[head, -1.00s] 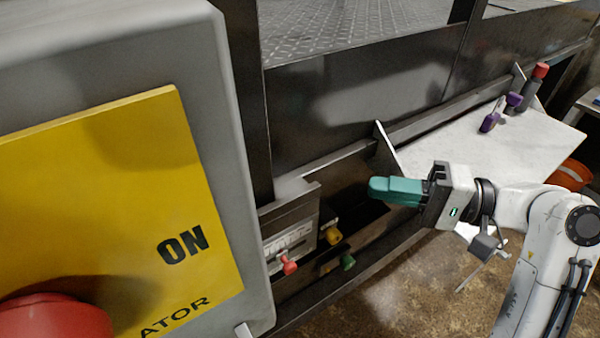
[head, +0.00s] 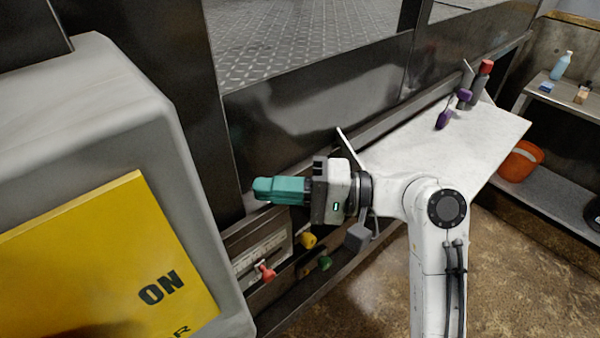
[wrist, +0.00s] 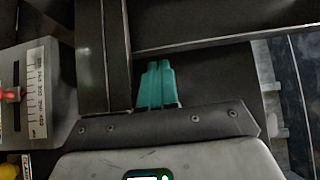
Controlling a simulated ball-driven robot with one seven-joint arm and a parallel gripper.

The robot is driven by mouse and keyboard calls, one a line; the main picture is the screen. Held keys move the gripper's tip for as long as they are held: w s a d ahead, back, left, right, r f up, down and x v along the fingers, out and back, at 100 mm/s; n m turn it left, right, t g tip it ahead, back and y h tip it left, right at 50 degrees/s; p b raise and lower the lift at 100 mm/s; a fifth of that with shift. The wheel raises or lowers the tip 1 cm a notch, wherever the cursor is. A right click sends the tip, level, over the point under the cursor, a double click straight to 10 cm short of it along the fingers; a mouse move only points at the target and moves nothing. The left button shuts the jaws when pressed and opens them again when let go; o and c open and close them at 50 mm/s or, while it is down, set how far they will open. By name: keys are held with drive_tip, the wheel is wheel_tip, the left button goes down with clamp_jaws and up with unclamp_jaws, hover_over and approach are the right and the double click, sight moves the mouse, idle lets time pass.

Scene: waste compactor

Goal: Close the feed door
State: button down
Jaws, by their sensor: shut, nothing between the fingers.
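My gripper (head: 262,190) has teal fingers pressed together with nothing between them. It points left in the head view, in front of the dark machine face and above a row of levers. In the wrist view the shut fingers (wrist: 157,85) lie just right of a dark vertical post (wrist: 103,60); I cannot tell if they touch it. No part is marked as the feed door. A glossy dark panel (head: 300,120) stands below an opening with a diamond-plate floor (head: 290,45). I cannot tell whether that panel is the door.
A grey box with a yellow ON panel (head: 100,255) stands close on the left. Red (head: 266,272), yellow (head: 308,240) and green (head: 324,262) knobs sit below my gripper. A white shelf (head: 440,155), purple-handled item (head: 444,118) and orange bucket (head: 520,160) are right.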

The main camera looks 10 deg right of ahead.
drive_tip(key=shift+s+a, duration=0.3)
drive_tip(key=shift+a, duration=0.15)
